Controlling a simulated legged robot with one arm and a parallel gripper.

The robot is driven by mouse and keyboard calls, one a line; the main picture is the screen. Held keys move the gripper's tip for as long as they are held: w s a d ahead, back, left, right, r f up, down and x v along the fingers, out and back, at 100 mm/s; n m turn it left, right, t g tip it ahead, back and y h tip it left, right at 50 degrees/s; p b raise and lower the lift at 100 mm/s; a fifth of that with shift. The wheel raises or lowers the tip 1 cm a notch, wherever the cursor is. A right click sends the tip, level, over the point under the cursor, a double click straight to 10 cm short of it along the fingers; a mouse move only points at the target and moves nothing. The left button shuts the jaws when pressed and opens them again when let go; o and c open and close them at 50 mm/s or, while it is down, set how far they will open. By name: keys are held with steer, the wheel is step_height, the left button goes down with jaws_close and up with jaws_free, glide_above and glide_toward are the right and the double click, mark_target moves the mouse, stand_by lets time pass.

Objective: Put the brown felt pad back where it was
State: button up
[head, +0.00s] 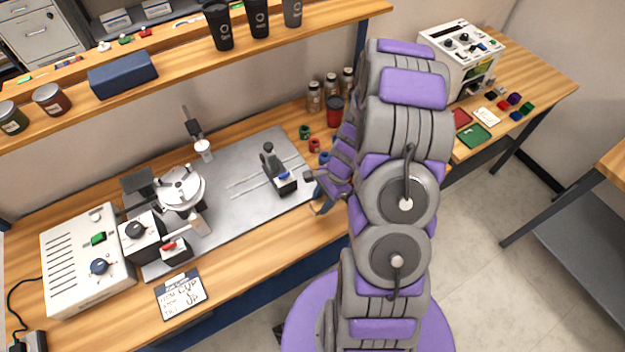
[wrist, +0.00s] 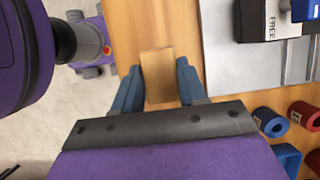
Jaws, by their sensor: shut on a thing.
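The brown felt pad (wrist: 158,78) is a small tan-brown block between the blue fingers of my gripper (wrist: 157,70) in the wrist view. My gripper is shut on it, above the wooden bench top near its front edge. In the head view my gripper (head: 318,190) is at the right end of the metal plate, partly behind my arm. I cannot make out the pad in the head view.
The grey metal plate (head: 240,205) bears a dark stand (head: 278,168) and a round silver fixture (head: 182,186). Red and blue rings (wrist: 270,122) lie near my gripper in the wrist view. A sign (head: 181,294) is at the front edge.

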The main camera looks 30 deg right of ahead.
steer(key=w, duration=0.3)
steer(key=w+d, duration=0.1)
steer(key=w, duration=0.3)
steer(key=w+d+f+b, duration=0.1)
steer(key=w, duration=0.2)
steer(key=shift+w+d, duration=0.1)
steer(key=shift+w, duration=0.25)
steer(key=shift+d+f, duration=0.15)
steer(key=shift+f, duration=0.3)
steer(key=f, duration=0.1)
steer(key=f+b, duration=0.1)
steer(key=shift+a+f, duration=0.2)
steer(key=shift+f, duration=0.1)
steer(key=o, duration=1)
